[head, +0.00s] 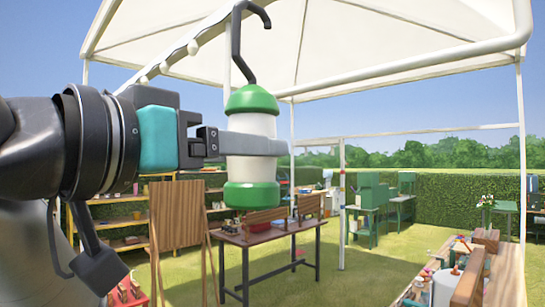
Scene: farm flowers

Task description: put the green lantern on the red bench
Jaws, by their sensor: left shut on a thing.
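The green lantern (251,190) has a green top and base, a pale middle and a dark hook on top. It hangs upright in the air, close to the camera. My left gripper (252,144) comes in from the left and is shut around the lantern's pale middle. A small red slatted piece (130,294) shows at the bottom left edge, partly hidden by my arm; it may be the red bench, but too little shows to be sure. My right gripper is out of view.
A wooden table (258,236) with dark legs stands behind the lantern. Shelves (129,220) and a brown wooden panel (177,228) are at left. Green tables (372,199) stand farther back. A cluttered table (505,272) is at lower right. Open grass lies between.

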